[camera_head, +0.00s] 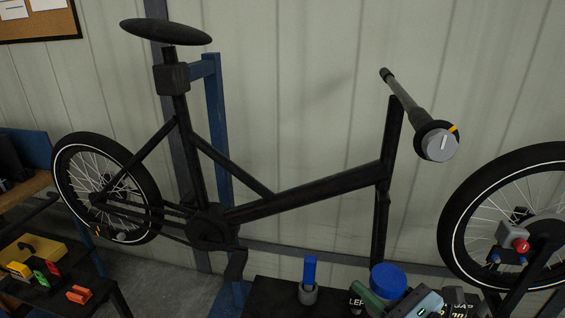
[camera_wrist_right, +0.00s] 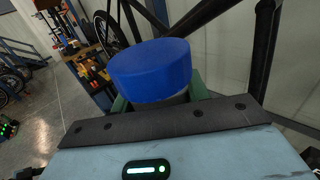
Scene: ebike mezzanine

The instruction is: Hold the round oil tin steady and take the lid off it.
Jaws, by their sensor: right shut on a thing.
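The round oil tin has a blue round lid (camera_head: 388,280), which shows at the bottom of the head view, right of centre. In the right wrist view the lid (camera_wrist_right: 150,70) is large and sits on top, with a strip of the grey tin (camera_wrist_right: 178,98) under it. My right gripper (camera_head: 386,297) is shut on the tin, its green fingers on either side below the lid. The lower part of the tin is hidden by my gripper. My left gripper is not in view.
A dark bench top (camera_head: 270,296) holds a grey cup (camera_head: 308,293) with a blue upright piece in it. Lettered dark items lie beside my right gripper. A black bike frame (camera_head: 320,185) stands behind, with a wheel (camera_head: 470,220) at right. A shelf with coloured parts (camera_head: 40,248) stands at left.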

